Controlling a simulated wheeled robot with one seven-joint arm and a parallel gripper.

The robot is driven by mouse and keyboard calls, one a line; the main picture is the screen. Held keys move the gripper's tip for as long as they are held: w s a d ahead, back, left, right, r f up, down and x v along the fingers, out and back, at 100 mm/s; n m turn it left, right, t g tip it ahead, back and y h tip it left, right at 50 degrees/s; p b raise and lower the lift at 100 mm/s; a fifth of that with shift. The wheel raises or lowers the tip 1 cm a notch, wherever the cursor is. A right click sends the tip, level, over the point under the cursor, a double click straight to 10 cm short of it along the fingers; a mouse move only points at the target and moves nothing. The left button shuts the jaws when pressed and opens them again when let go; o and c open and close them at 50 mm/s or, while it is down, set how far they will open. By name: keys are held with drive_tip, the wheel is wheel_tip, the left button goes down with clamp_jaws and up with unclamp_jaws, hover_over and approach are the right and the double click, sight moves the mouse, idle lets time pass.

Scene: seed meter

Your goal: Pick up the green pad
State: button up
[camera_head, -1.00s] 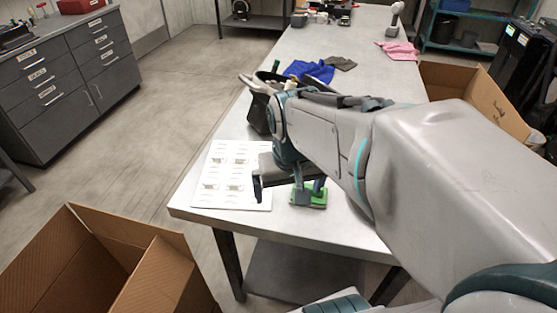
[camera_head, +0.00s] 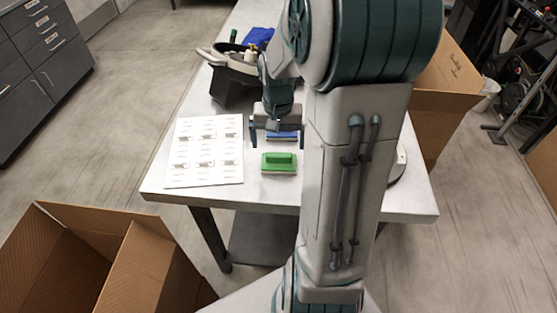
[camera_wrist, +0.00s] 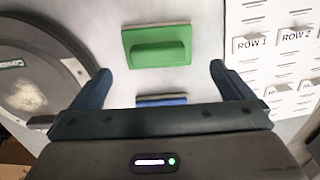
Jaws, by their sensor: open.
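The green pad (camera_head: 279,162) lies flat on the table near its front edge, with a raised green grip block on top. In the wrist view the green pad (camera_wrist: 158,46) is wholly visible, beyond the fingertips and roughly centred between them. My gripper (camera_head: 276,138) is open and empty, just behind the green pad in the head view; it also shows in the wrist view (camera_wrist: 160,72). A blue pad (camera_head: 282,137) lies behind the green one, between or below my fingers. In the wrist view the blue pad (camera_wrist: 161,99) is partly hidden by my gripper's body.
A white board with row labels (camera_head: 207,180) lies left of the pads. A dark round disc (camera_wrist: 38,85) shows left in the wrist view. A black device (camera_head: 232,88) stands farther back. Cardboard boxes (camera_head: 150,262) stand on the floor, front left and right (camera_head: 447,90).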

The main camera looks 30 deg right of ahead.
sight(279, 154)
drive_tip(key=f, duration=0.6)
drive_tip(key=shift+s+f, duration=0.25)
drive_tip(key=c, duration=0.7)
